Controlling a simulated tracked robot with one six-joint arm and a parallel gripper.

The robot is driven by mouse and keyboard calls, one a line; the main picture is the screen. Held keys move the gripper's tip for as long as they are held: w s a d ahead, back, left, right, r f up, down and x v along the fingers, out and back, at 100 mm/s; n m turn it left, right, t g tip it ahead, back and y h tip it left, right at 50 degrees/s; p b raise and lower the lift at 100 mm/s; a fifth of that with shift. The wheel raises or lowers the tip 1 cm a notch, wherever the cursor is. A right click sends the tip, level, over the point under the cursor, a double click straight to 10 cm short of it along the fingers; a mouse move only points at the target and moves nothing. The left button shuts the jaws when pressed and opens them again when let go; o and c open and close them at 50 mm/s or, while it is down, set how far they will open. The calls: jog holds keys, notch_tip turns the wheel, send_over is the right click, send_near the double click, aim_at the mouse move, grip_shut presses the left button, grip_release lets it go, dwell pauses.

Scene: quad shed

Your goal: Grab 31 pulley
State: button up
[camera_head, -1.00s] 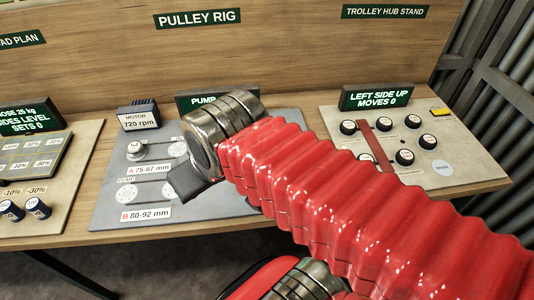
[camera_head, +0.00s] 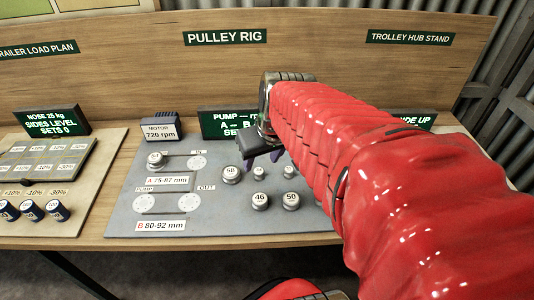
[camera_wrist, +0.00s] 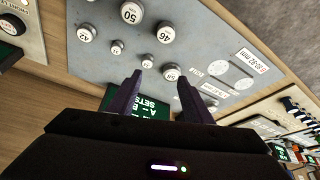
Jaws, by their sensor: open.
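Two small silver pulleys with white tops stand in the back row of the grey board (camera_head: 125,215), one nearer the middle (camera_head: 259,172) and one to its right (camera_head: 290,171). Their numbers are too small to read, so I cannot tell which is 31. In the wrist view they are the nearer small pulley (camera_wrist: 147,61) and the farther small pulley (camera_wrist: 117,46). My gripper (camera_head: 265,162) is open and empty above the back row, its purple fingers apart. In the wrist view the gripper (camera_wrist: 159,79) has the 58 pulley (camera_wrist: 170,71) and the nearer small one around its fingertips.
Pulleys 46 (camera_head: 260,200) and 50 (camera_head: 291,200) stand in the front row; 42 (camera_wrist: 88,32) shows in the wrist view. The green pump sign (camera_head: 222,123) stands close behind the gripper. The motor box (camera_head: 162,131) is at back left. My red arm hides the right side.

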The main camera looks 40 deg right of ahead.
jog(key=d+f+m, duration=0.1)
jog(key=d+f, duration=0.2)
jog(key=d, duration=0.8)
jog(key=shift+s+d+m+h, duration=0.3)
send_over(289, 169)
jog(key=s+a, duration=0.1)
jog(key=s, duration=0.1)
jog(key=shift+s+f, duration=0.1)
jog(key=shift+f, duration=3.85)
jog(key=shift+s+x, duration=0.2)
jog(key=shift+x, duration=2.4)
jog(key=shift+f, duration=0.1)
jog(key=c, duration=1.2)
